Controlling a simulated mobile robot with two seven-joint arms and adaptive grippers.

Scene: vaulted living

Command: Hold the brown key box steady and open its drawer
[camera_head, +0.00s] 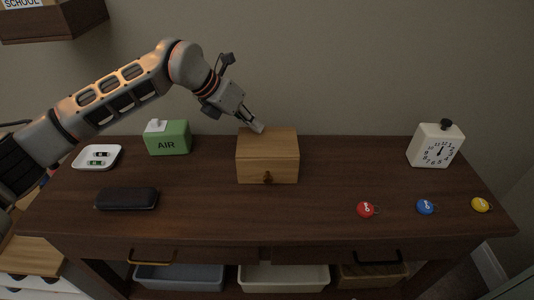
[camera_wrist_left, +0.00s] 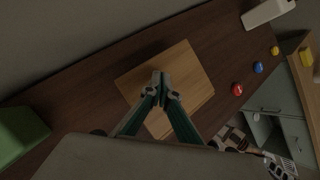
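The brown key box (camera_head: 267,151) is a light wooden box on the dark table, with a small round knob (camera_head: 267,177) low on its front. Its drawer looks closed. My left gripper (camera_head: 257,127) reaches in from the left, its fingertips at the back of the box's top, touching it or just above; I cannot tell which. In the left wrist view the fingertips (camera_wrist_left: 164,88) are together over the box top (camera_wrist_left: 185,68), with nothing seen between them. My right gripper is not in view.
On the table (camera_head: 210,215) are a white tray (camera_head: 80,164), a green AIR box (camera_head: 168,138), a dark case (camera_head: 127,198), a white clock (camera_head: 435,146), and red (camera_head: 366,209), blue (camera_head: 425,207) and yellow (camera_head: 480,205) tags. The table in front of the box is clear.

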